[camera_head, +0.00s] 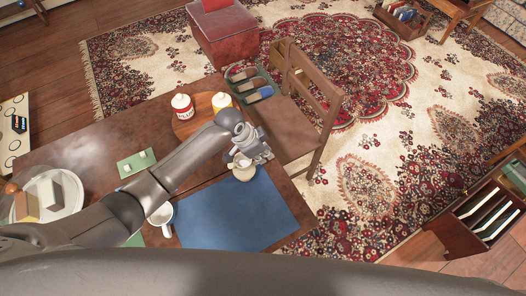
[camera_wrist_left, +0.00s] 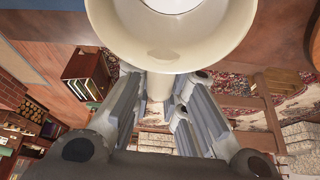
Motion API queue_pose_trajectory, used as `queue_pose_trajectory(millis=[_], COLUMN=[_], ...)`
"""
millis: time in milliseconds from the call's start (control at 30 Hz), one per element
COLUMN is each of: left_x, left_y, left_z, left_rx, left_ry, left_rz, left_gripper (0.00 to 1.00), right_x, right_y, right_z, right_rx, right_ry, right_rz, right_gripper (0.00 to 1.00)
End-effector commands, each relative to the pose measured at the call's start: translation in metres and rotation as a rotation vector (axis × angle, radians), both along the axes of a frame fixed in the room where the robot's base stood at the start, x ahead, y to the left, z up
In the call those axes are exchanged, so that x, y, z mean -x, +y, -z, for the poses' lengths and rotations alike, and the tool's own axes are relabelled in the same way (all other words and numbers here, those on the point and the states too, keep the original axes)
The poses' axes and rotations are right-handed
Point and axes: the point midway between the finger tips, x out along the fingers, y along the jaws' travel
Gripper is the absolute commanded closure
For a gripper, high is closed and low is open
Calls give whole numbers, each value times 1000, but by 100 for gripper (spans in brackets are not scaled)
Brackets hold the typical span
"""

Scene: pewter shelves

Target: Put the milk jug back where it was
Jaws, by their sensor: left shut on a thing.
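The milk jug (camera_head: 244,173) is cream-white and small, at the far edge of the blue placemat on the brown table. My left gripper (camera_head: 251,151) is shut on it. In the left wrist view the jug (camera_wrist_left: 170,45) fills the top middle, with its wide mouth facing the camera. The fingers (camera_wrist_left: 157,105) of my left gripper close around a pale narrow part, seemingly its handle. I cannot tell whether the jug touches the table or hangs just above it. My right gripper does not show.
The blue placemat (camera_head: 240,215) is bare. A white mug (camera_head: 167,229) stands left of it, partly behind my left arm. A round wooden board (camera_head: 185,130) holds a red-labelled bottle (camera_head: 182,108) and a yellowish one (camera_head: 221,101). A wooden chair (camera_head: 325,103) stands beside the table.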

Motion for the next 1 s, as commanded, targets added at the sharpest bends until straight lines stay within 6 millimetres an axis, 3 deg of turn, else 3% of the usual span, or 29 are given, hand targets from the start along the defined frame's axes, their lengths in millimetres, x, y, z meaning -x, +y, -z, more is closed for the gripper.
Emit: queue_pose_trajectory(millis=[233, 267, 400, 733, 1000], left_x=[0, 0, 0, 0, 4], left_y=[-1, 0, 0, 0, 8], left_z=[3, 3, 3, 1, -24], left_rx=[1, 1, 0, 0, 2], left_ry=[0, 0, 0, 0, -3], left_rz=[0, 0, 0, 0, 1], left_gripper=[100, 83, 66, 66, 66], right_x=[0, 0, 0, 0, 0], right_y=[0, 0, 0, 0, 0], right_z=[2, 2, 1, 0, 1], right_rx=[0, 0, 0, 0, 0], right_ry=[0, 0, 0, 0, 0], right_rz=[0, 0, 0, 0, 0], right_gripper=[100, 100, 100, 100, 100])
